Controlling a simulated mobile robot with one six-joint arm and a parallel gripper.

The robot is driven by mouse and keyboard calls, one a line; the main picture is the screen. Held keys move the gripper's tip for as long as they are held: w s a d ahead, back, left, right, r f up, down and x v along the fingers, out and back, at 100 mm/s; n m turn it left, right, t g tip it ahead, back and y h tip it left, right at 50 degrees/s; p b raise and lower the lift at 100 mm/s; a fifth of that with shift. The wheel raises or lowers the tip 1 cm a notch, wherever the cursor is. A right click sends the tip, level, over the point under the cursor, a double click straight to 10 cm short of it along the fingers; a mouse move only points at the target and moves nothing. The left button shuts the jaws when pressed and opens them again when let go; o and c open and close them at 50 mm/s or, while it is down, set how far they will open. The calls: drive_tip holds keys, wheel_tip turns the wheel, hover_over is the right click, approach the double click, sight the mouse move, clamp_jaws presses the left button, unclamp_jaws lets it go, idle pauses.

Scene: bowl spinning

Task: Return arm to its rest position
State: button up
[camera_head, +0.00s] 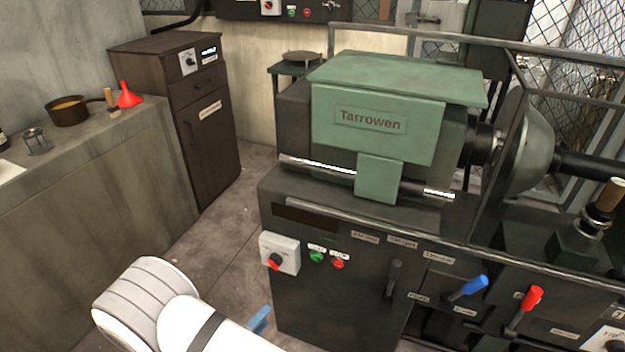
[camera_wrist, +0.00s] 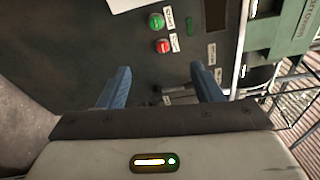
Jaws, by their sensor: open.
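My arm, white with a dark band, shows at the bottom of the head view. Beyond the fingers is the dark panel with a green button (camera_wrist: 156,21) and a red button (camera_wrist: 163,46). I cannot tell the exact distance from fingers to panel.
The green Tarrowen lathe (camera_head: 370,122) stands on the cabinet. A blue lever (camera_head: 474,285) and a red lever (camera_head: 532,297) stick out from its front. A grey counter (camera_head: 100,170) with a pan (camera_head: 68,110) and red funnel (camera_head: 128,96) is at left. Bare floor (camera_head: 225,245) lies between.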

drive_tip(key=d+r+m+g+h+p, duration=0.1)
drive_tip(key=d+r+m+g+p, duration=0.4)
drive_tip(key=d+r+m+g, duration=1.3)
drive_tip(key=s+d+r+m+t+y+p, duration=0.1)
drive_tip(key=s+d+r+m+y, duration=0.1)
drive_tip(key=r+m, duration=0.4)
drive_tip(key=s+d+r+m+t+y+p, duration=0.2)
drive_tip(key=r+m, duration=0.4)
drive_tip(key=m, duration=0.5)
drive_tip(key=s+d+r+m+t+y+p, duration=0.1)
drive_tip(key=s+d+r+m+t+y, duration=0.1)
drive_tip(key=s+d+r+m+y, duration=0.2)
wheel_tip(320, 180, up, 3)
drive_tip(key=d+m+y, duration=0.1)
drive_tip(key=m+y, duration=0.1)
drive_tip(key=m, duration=0.2)
drive_tip(key=shift+d+m+p, duration=0.4)
drive_tip(key=shift+s+r+m+t, duration=0.25)
drive_tip(key=shift+r+m+t, duration=0.3)
drive_tip(key=shift+m, duration=0.25)
drive_tip(key=shift+c, duration=0.4)
